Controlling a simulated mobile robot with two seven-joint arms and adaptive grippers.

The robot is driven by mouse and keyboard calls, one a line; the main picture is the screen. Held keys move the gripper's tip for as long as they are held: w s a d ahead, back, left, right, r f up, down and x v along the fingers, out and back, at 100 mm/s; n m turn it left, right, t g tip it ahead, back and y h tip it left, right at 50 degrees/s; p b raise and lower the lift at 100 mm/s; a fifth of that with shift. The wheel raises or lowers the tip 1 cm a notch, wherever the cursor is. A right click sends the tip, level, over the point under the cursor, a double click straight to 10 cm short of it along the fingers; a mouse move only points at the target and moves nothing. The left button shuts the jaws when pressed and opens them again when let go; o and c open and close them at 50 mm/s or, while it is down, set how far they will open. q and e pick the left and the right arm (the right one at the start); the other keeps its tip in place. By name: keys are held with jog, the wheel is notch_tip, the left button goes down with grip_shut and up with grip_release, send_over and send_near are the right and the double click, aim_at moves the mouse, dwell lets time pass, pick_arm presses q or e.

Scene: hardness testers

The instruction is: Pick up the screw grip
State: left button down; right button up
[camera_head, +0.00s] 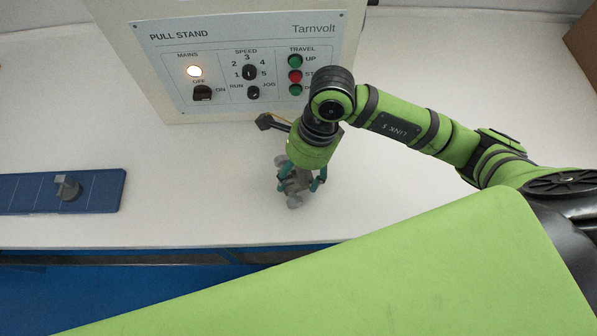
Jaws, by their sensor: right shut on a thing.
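My right gripper (301,184) reaches down over the white table, in front of the pull stand. Its teal fingers are shut on a grey metal piece with round knobs, which I take to be the screw grip (294,201). The fingers cover much of it, and I cannot tell whether it touches the table. Another small grey metal piece (67,187) stands on the blue mat (105,193) at the left. My left gripper is not in view.
The pull stand panel (245,65) stands at the back, with a lit mains lamp, knobs and travel buttons. The white table (200,210) is clear between the mat and my right gripper. A brown box (583,45) shows at the upper right.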

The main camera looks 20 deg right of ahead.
aim_at(303, 174)
jog(key=shift+r, duration=0.35)
jog(key=b+v, duration=0.1)
jog(key=v, duration=0.2)
jog(key=shift+d+r, duration=0.1)
jog(key=shift+r, duration=0.25)
jog(key=d+r+b, duration=0.3)
jog(key=d+r, duration=0.4)
jog(key=d, duration=0.4)
jog(key=w+a+r+n+h+p, duration=0.1)
jog(key=w+n+h, duration=0.2)
jog(key=n, duration=1)
jog(key=w+a+r+n+h+p, duration=0.2)
jog(key=w+n, duration=0.1)
jog(key=n, duration=1)
jog(key=shift+a+n+g+h+p, duration=0.3)
jog(key=shift+h, duration=0.1)
jog(key=shift+d, duration=0.1)
